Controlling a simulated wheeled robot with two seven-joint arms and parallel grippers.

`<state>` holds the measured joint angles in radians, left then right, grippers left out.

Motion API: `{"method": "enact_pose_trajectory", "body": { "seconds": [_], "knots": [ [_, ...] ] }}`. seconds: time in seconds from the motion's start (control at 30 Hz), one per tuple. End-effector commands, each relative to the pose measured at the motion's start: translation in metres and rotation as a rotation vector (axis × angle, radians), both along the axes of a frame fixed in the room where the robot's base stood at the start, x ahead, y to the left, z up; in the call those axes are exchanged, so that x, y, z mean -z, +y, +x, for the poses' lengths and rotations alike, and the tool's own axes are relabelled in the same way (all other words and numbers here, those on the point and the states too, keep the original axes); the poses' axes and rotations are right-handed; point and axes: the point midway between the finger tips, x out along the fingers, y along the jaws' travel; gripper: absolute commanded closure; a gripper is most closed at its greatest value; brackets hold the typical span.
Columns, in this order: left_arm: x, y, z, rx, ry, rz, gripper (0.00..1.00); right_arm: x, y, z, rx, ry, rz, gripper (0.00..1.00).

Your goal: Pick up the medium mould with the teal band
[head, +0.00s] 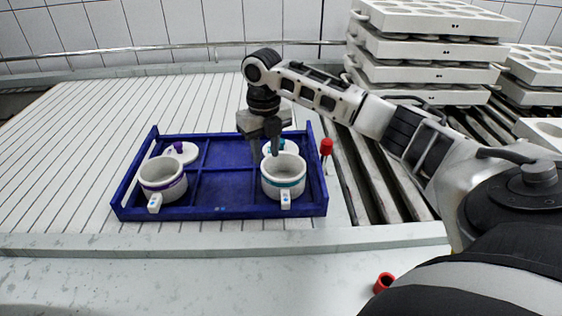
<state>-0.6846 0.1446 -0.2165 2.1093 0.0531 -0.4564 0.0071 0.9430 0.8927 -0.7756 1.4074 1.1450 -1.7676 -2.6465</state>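The mould with the teal band (284,183) is a white cup with a handle toward me, upright in the front right compartment of a blue tray (225,212). A white lid with a teal knob (290,147) lies behind it, partly hidden by my gripper. My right gripper (266,152) points down just behind and left of the teal-banded mould's rim. Its fingers look apart with nothing between them; whether one touches the mould I cannot tell. My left gripper is not in view.
A white mould with a purple band (162,183) and a purple-knobbed lid (184,152) are in the tray's left side. A red-topped item (326,147) stands by the tray's right edge. A red cap (383,283) lies in front. White mould blocks (425,49) are stacked at back right.

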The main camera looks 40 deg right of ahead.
Motion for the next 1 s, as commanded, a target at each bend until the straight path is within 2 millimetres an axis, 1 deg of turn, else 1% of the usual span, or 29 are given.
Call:
{"method": "enact_pose_trajectory", "body": {
  "seconds": [0.03,0.13,0.2,0.37,0.43,0.6,0.7,0.8,1.0],
  "knots": [
    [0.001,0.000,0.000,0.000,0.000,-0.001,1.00,0.013,0.000,-0.001,0.000,0.004,0.000,0.68],
    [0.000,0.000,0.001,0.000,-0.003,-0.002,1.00,0.029,0.000,0.000,0.001,0.002,0.000,0.68],
    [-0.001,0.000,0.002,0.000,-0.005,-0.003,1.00,0.038,0.000,0.000,0.001,0.001,0.000,0.68],
    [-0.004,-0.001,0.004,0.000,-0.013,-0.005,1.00,0.047,0.001,0.000,0.000,0.000,0.000,0.68],
    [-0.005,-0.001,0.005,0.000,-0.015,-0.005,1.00,0.053,0.002,0.000,0.000,0.001,0.000,0.68],
    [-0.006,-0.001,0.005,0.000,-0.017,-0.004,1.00,0.079,0.006,-0.002,0.000,0.002,0.000,0.68],
    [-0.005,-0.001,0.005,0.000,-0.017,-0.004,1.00,0.091,0.005,-0.001,0.000,0.001,0.000,0.68],
    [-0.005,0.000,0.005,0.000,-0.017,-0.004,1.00,0.097,0.005,-0.001,-0.001,0.000,0.000,0.68],
    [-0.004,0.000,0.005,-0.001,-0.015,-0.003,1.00,0.098,0.005,-0.001,0.000,-0.001,0.000,0.68]
  ]
}}
